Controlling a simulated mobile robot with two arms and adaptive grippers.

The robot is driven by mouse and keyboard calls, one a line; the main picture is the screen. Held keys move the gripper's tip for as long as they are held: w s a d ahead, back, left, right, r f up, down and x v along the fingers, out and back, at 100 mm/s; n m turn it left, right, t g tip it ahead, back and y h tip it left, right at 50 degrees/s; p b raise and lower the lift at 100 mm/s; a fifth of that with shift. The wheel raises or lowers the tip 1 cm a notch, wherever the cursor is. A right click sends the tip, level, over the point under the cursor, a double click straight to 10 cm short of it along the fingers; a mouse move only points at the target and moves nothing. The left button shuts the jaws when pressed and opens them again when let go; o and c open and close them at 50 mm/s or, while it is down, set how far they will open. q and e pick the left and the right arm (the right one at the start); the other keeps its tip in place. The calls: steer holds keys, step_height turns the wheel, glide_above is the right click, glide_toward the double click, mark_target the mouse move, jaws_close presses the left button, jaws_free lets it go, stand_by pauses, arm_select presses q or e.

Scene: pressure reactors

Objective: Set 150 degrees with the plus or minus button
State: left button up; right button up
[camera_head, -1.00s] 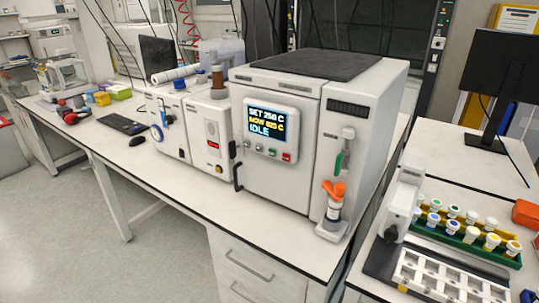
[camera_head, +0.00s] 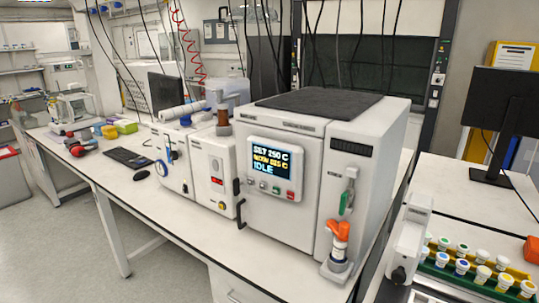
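A white box-shaped reactor (camera_head: 280,211) with a dark top stands on the bench. Its control panel (camera_head: 275,168) faces me, with a lit display (camera_head: 270,160) that reads "SET 250 C" on top, a blurred yellow "NOW" line below, and "IDLE" at the bottom. A row of small buttons (camera_head: 269,187) runs under the display. Some are grey, one is green and one is red. Their symbols are too small to read, so I cannot tell plus from minus. Neither of my grippers is in view.
A smaller white unit (camera_head: 211,172) stands left of the reactor. An orange-capped bottle (camera_head: 338,247) is on the reactor's front right. Vials in a green rack (camera_head: 470,277) and a monitor (camera_head: 499,115) are at right. The bench front (camera_head: 165,215) and the floor are clear.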

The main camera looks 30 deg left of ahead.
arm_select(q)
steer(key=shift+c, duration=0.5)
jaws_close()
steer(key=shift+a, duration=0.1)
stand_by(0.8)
